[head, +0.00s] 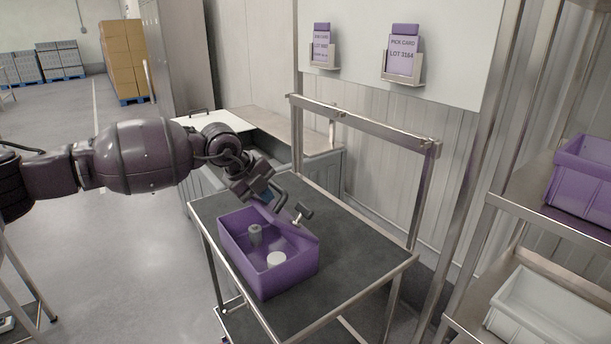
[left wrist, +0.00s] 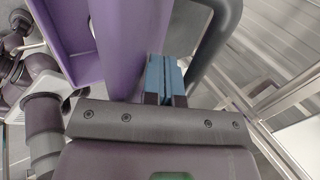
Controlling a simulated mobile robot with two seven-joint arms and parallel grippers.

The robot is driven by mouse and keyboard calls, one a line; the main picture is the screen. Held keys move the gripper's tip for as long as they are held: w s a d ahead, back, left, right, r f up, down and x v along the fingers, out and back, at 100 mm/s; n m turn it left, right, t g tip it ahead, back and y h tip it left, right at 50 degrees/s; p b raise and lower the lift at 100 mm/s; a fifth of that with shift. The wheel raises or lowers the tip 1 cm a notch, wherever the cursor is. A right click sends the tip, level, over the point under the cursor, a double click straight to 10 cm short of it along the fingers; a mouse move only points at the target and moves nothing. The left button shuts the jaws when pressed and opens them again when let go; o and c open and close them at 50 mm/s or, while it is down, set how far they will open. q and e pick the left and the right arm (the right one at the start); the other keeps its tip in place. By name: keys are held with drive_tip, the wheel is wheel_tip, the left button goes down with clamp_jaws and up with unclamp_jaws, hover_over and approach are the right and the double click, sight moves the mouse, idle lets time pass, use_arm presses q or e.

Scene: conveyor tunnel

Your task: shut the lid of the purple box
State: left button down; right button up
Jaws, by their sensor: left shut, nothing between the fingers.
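The purple box (head: 268,282) stands on the dark top of a metal cart. Its lid (head: 290,226) is open, tilted up along the far right side of the box. A grey cylinder (head: 255,234) and a white round item (head: 276,259) are inside. My left gripper (head: 270,203) is above the far edge of the box, close to the lid. In the left wrist view its blue fingertips (left wrist: 165,78) are together and empty, beside the purple lid (left wrist: 130,40) and a dark grey curved bar (left wrist: 218,45). I cannot tell whether they touch the lid. My right gripper is not in view.
The cart top (head: 365,255) is clear right of the box. A metal frame (head: 360,122) rises at the cart's back. Shelves at right hold a purple bin (head: 585,180) and a white bin (head: 545,305). A grey bench (head: 300,135) stands behind the cart.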

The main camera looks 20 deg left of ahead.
use_arm(q)
drive_tip(key=shift+s+a+f+t+h, duration=0.35)
drive_tip(key=shift+s+f+t+h, duration=0.05)
drive_tip(key=shift+s+f+t, duration=0.1)
drive_tip(key=shift+s+a+f+t+h, duration=0.2)
drive_tip(key=shift+s+f+t+h, duration=0.1)
drive_tip(key=shift+f+t, duration=0.1)
wheel_tip(320, 180, down, 6)
drive_tip(key=s+a+t+h, duration=0.1)
drive_tip(key=s+t+h, duration=0.1)
drive_tip(key=t+h, duration=0.2)
drive_tip(key=shift+a+f+t, duration=0.2)
drive_tip(key=shift+a+t, duration=0.15)
drive_tip(key=shift+t, duration=0.35)
drive_tip(key=shift+s+a+r, duration=0.1)
drive_tip(key=shift+a, duration=0.05)
